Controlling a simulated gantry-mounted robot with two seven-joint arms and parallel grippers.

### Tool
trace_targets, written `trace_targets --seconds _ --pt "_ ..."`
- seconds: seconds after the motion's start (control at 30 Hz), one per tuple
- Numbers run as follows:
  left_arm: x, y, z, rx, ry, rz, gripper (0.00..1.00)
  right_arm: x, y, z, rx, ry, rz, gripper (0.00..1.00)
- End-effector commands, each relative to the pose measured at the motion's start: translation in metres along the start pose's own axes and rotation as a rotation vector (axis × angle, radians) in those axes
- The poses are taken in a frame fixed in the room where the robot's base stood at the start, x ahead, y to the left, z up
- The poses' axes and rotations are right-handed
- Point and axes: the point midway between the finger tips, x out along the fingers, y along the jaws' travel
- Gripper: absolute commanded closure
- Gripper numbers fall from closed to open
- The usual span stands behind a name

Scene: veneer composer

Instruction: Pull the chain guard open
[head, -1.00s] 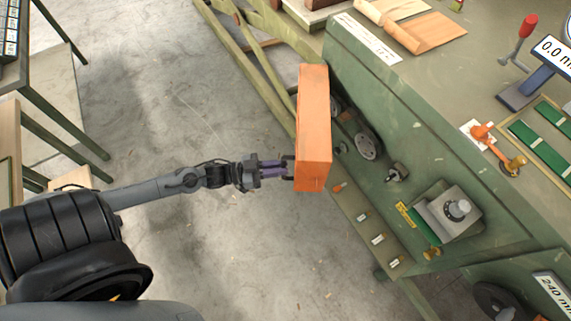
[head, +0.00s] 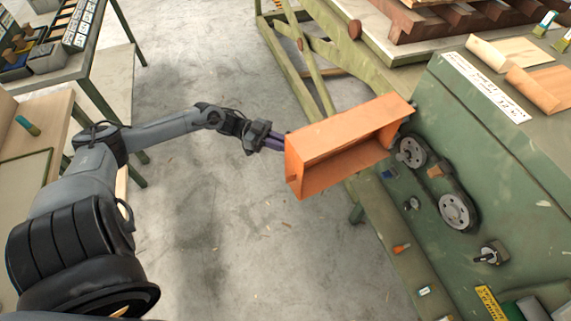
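The orange chain guard (head: 345,133) is an open-sided box. It stands swung out from the green machine, its hollow inside facing me and its far right end near the machine's side. The chain wheels (head: 455,212) on the machine are uncovered. My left gripper (head: 280,143) is at the guard's outer left end, its purple fingers close together against it. The handle there is hidden now, but it showed between the fingers earlier. My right gripper is out of view.
The green machine (head: 490,125) fills the right side, with a small knob (head: 490,254) on its side. A bench with bins (head: 62,55) stands at the upper left, and a wooden table (head: 45,125) at the left. The concrete floor between is clear.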

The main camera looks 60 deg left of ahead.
Motion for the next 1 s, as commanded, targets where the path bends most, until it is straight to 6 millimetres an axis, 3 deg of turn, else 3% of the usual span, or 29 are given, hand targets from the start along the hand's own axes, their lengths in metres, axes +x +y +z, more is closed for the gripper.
trace_targets --seconds 0.03,0.3,0.87,0.9,1.0 --pt "-0.004 -0.009 0.005 0.006 -0.001 -0.004 1.00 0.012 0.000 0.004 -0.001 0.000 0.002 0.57" --pt "-0.018 -0.033 0.003 0.004 -0.002 -0.004 1.00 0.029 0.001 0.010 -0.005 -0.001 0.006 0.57" --pt "-0.021 -0.038 0.001 0.002 -0.002 -0.003 1.00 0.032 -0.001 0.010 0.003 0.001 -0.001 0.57" --pt "-0.021 -0.038 0.001 0.002 -0.002 -0.003 0.81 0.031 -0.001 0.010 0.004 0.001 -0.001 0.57" --pt "-0.021 -0.038 0.001 0.002 -0.001 -0.002 0.66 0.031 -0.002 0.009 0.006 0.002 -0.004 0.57"
